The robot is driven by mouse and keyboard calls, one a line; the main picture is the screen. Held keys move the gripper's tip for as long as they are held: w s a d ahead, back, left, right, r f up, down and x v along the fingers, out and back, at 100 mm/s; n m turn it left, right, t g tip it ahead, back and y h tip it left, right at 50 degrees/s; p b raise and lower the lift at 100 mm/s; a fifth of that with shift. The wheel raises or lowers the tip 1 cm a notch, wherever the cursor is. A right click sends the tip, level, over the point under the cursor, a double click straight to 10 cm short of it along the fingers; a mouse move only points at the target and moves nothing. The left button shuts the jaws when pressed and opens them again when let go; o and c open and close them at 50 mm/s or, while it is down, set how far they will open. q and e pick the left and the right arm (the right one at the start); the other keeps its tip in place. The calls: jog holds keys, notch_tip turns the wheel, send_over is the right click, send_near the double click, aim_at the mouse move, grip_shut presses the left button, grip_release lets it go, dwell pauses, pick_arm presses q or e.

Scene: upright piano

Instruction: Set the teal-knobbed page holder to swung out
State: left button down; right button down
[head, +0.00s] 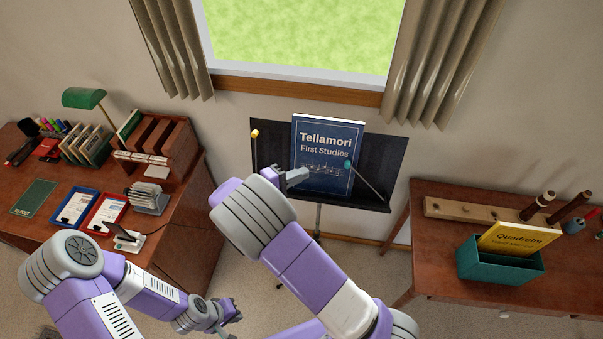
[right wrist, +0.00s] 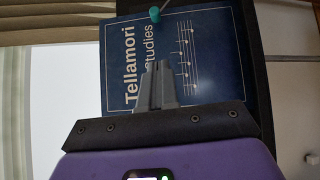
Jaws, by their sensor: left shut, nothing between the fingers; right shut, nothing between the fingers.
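A black music stand (head: 385,150) holds an upright blue book (head: 325,140) titled Tellamori First Studies. The teal-knobbed page holder (head: 348,164) is a thin rod slanting up and left from the stand's right end, its knob over the book's right part. In the right wrist view the teal knob (right wrist: 154,14) shows at the top, beyond my fingertips. My right gripper (head: 300,174) is shut and empty in front of the book's lower left, apart from the knob. It also shows in the right wrist view (right wrist: 161,68). My left gripper (head: 234,312) is shut and empty, low near the floor.
A yellow-knobbed page holder (head: 254,134) stands upright at the stand's left. A desk (head: 185,215) with trays and a green lamp is on the left. A table (head: 425,255) with a green box (head: 500,268) and yellow book is on the right. Space right of the stand looks clear.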

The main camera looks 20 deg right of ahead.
jog(key=p, duration=0.1)
send_near(345, 163)
jog(key=w+d+f, duration=0.2)
jog(key=w+d, duration=0.1)
jog(key=w, duration=0.1)
jog(key=shift+s+d+r+p, duration=0.15)
jog(key=shift+s+d+p, duration=0.2)
jog(key=shift+s+d, duration=0.95)
jog(key=shift+w+r, duration=0.15)
